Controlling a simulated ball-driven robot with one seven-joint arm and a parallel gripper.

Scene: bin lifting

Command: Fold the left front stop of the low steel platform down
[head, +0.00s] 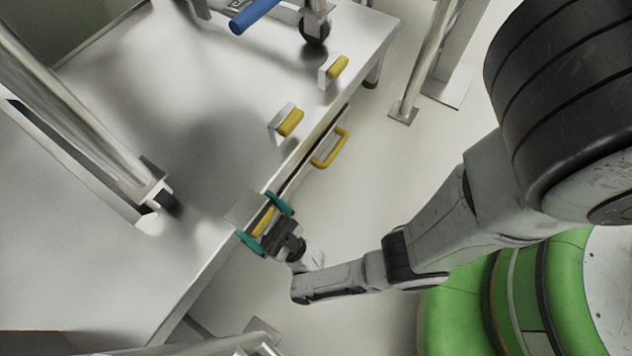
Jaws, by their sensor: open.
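The low steel platform (225,85) fills the left and middle of the head view. By its front edge, at the end nearer the bottom of the picture, is a stop with a steel plate (243,208) and a yellow grip (263,221). My gripper (263,223) is open, its two teal fingertips on either side of this yellow grip. I cannot tell whether they touch it. The gripper's dark body partly hides the stop, and its exact tilt is unclear. Two more stops with yellow grips, a middle one (290,122) and a far one (337,68), stand up from the platform.
A yellow handle (331,149) sits on the front side below the edge. A wheeled frame with a black caster (314,32) and blue bar (253,14) stands on the platform's far end. A steel post (75,110) is at left.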

